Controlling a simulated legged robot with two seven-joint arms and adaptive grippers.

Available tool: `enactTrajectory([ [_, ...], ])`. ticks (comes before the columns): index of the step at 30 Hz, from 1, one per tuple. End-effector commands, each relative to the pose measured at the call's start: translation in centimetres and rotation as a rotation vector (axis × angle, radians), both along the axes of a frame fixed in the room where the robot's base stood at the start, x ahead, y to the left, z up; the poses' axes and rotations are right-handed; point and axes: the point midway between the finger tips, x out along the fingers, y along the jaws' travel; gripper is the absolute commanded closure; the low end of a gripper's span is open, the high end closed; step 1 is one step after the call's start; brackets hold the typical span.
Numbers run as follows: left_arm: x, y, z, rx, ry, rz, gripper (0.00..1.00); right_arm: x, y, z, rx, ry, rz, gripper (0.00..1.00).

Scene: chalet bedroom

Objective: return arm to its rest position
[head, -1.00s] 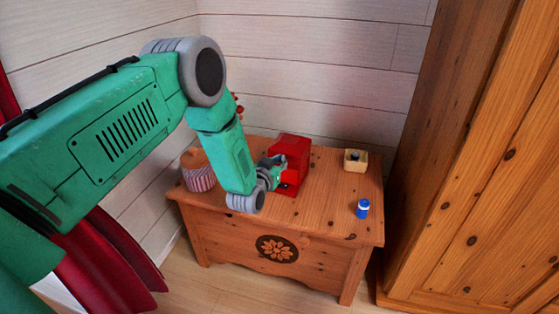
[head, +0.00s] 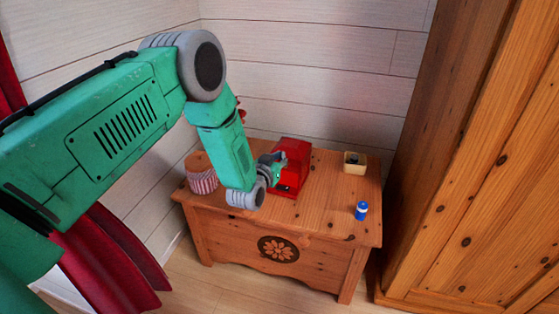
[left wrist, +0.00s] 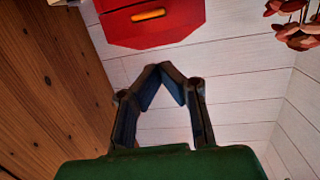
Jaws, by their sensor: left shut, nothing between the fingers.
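My left arm (head: 120,120) reaches in from the left in the head view, its elbow raised and its forearm hanging down over a wooden chest (head: 325,200). My left gripper (head: 281,160) is beside the front left of a red box (head: 296,155), seen against it. In the left wrist view the fingers (left wrist: 160,70) meet at their tips and hold nothing. The red box (left wrist: 150,25) with an orange bar shows beyond them, apart from the tips in that picture. My right gripper is not in view.
A striped cup-like item (head: 202,181) stands at the chest's left end. A tall wooden wardrobe (head: 480,170) bounds the right, and a red chair-like piece (head: 115,265) is below my arm.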

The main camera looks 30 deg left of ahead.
Motion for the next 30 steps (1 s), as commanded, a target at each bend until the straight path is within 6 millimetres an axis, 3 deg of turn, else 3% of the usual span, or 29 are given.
enactTrajectory([
  [1, -1.7, -0.2, -1.1, -0.001, 0.018, -0.001, 1.00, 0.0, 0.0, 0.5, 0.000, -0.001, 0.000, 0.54],
  [9, -6.6, -0.7, -2.9, 0.000, 0.010, 0.000, 1.00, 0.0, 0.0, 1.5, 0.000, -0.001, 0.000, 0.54],
  [23, -9.1, -1.6, -4.0, -0.007, 0.052, -0.010, 1.00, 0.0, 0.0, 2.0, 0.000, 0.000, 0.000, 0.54],
  [26, -12.0, -3.3, -5.6, -0.026, 0.200, -0.043, 1.00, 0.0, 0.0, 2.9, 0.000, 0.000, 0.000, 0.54],
  [29, -17.6, -5.6, -7.7, -0.051, 0.440, -0.087, 1.00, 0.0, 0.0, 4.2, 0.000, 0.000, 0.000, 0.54],
  [30, -20.5, -6.4, -8.4, -0.057, 0.548, -0.102, 1.00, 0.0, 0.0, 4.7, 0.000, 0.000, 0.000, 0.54],
])
